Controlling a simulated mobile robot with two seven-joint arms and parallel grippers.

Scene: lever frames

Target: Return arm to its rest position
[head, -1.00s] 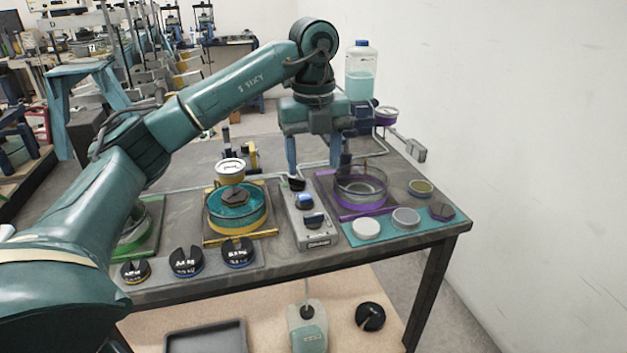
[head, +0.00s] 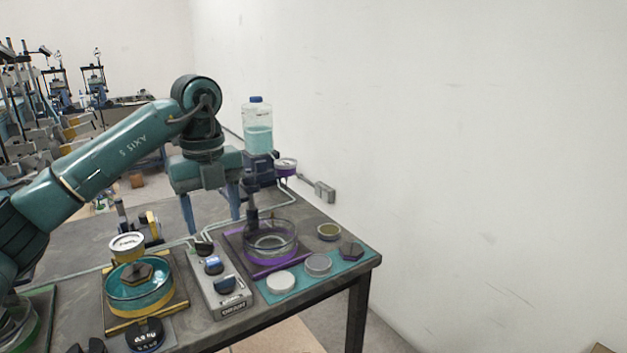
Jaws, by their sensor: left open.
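My left arm comes in from the left, teal, with its wrist bent down over the far part of the table. My left gripper (head: 211,210) points down, with its two blue fingers apart and nothing visible between them. It shows behind the grey control box (head: 231,306), which has a black lever (head: 204,248) and dark blue rocker switches. The fingertips look close to the lever in the picture; I cannot tell whether they touch anything. My right gripper is out of view.
On the table (head: 330,309) stand a purple-framed glass dish (head: 270,250), a yellow-framed teal dish (head: 140,305) with a gauge (head: 127,245), and a teal mat (head: 345,268) with several small discs. A bottle (head: 257,140) stands behind. A white wall (head: 470,150) closes the right side.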

